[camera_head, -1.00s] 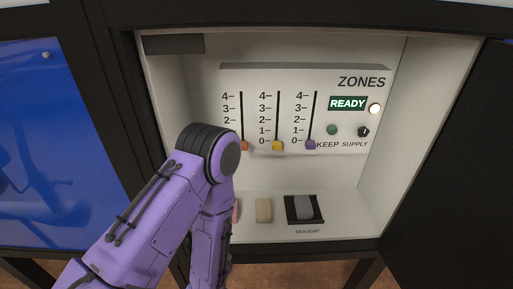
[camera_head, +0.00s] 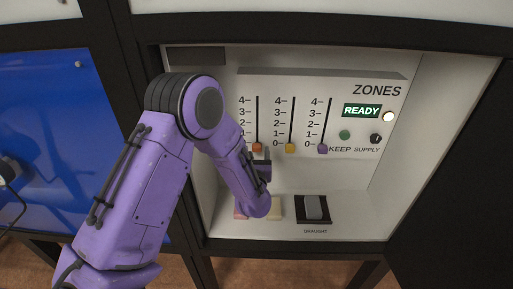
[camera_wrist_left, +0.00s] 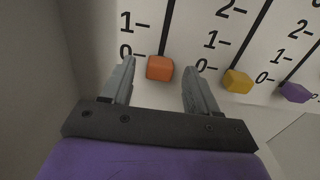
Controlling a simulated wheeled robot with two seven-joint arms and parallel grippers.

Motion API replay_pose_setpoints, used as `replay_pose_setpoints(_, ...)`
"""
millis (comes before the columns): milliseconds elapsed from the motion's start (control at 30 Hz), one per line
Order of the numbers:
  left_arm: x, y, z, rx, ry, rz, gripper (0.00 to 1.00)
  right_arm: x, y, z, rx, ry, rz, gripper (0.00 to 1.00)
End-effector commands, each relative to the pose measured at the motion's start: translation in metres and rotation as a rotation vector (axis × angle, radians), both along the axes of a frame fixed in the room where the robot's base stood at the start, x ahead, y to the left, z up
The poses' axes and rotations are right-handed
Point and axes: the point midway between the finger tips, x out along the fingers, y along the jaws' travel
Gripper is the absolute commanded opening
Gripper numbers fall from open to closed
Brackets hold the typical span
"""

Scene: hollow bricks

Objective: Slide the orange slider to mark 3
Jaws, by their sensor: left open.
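The orange slider (camera_head: 257,147) is the leftmost of three sliders on the white panel and sits at mark 0 of its track. In the left wrist view the orange slider (camera_wrist_left: 160,68) lies ahead of and between the two fingers of my left gripper (camera_wrist_left: 158,82). The fingers are open and spread to either side of it, with nothing held. In the head view my left gripper (camera_head: 264,165) is just below the orange slider and partly hidden by my arm. My right gripper is not in view.
The yellow slider (camera_head: 290,148) and purple slider (camera_head: 323,148) stand at mark 0 to the right. A lit READY sign (camera_head: 362,111), a green button (camera_head: 344,135) and a black knob (camera_head: 376,138) are further right. A draught switch (camera_head: 314,207) sits on the ledge below.

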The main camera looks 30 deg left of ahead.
Motion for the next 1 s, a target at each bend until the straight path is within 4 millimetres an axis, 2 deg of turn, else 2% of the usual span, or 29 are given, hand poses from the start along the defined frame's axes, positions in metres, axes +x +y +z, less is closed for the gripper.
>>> replay_pose_setpoints(100, 0.009, 0.006, 0.000, 0.000, 0.001, 0.000, 0.60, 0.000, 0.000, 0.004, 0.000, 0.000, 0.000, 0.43)
replay_pose_setpoints(367, 0.012, 0.007, -0.001, 0.000, 0.001, 0.000, 0.60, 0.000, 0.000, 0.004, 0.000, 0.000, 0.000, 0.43)
replay_pose_setpoints(400, 0.012, 0.007, -0.001, 0.000, 0.001, 0.000, 0.53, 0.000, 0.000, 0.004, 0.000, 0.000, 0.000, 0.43)
replay_pose_setpoints(467, 0.012, 0.007, -0.001, 0.000, 0.001, 0.000, 0.34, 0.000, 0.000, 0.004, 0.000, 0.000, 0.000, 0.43)
replay_pose_setpoints(500, 0.012, 0.007, -0.001, 0.000, 0.001, 0.000, 0.20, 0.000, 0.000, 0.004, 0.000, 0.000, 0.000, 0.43)
replay_pose_setpoints(567, 0.012, 0.007, -0.001, 0.000, 0.001, 0.001, 0.01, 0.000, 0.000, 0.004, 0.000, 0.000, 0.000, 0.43)
replay_pose_setpoints(767, 0.011, 0.008, 0.007, -0.001, 0.000, 0.002, 0.00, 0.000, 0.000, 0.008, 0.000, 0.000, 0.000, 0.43)
replay_pose_setpoints(867, 0.012, 0.009, 0.031, -0.003, -0.002, 0.005, 0.00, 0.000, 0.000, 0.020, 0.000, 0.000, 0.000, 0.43)
replay_pose_setpoints(1000, 0.012, 0.008, 0.071, -0.004, -0.003, 0.003, 0.00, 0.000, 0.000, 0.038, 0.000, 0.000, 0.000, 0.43)
